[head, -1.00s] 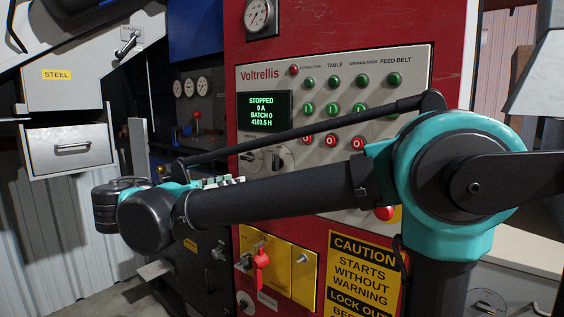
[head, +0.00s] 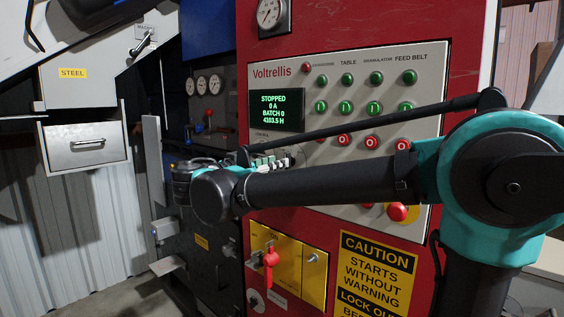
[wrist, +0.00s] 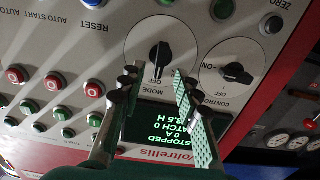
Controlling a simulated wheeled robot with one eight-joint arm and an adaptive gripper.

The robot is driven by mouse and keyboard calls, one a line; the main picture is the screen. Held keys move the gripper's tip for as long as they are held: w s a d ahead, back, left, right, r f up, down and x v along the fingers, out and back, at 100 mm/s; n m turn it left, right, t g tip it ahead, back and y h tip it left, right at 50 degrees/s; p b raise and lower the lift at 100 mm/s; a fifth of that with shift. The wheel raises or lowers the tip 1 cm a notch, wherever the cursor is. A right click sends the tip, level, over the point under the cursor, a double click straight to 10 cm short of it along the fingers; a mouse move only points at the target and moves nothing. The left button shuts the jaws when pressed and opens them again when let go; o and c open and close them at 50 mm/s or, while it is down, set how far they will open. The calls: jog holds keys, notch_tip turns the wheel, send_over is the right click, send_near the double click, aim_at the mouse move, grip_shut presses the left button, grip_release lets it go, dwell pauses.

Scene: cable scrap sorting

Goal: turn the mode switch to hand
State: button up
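The mode switch (wrist: 159,55) is a black knob on a round pale plate, in the upper middle of the wrist view, where the panel appears upside down. Its handle stands upright in that picture, in line with the word OFF; I cannot make out a HAND mark. My gripper (wrist: 155,71) is open and empty, its fingertips on either side just below the knob in the picture, over the plate's lower part. I cannot tell whether either finger touches. In the head view my arm hides the mode switch, and only part of my gripper (head: 270,161) shows.
The control switch (wrist: 236,72) sits close to the right finger. A green-lettered display (wrist: 150,128) lies behind the fingers. A blue reset button (wrist: 95,28) and red stop buttons (wrist: 53,82) are to the left. A red-handled isolator (head: 270,258) is below on yellow.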

jog(key=shift+x, duration=1.8)
jog(key=shift+c, duration=0.6)
grip_shut()
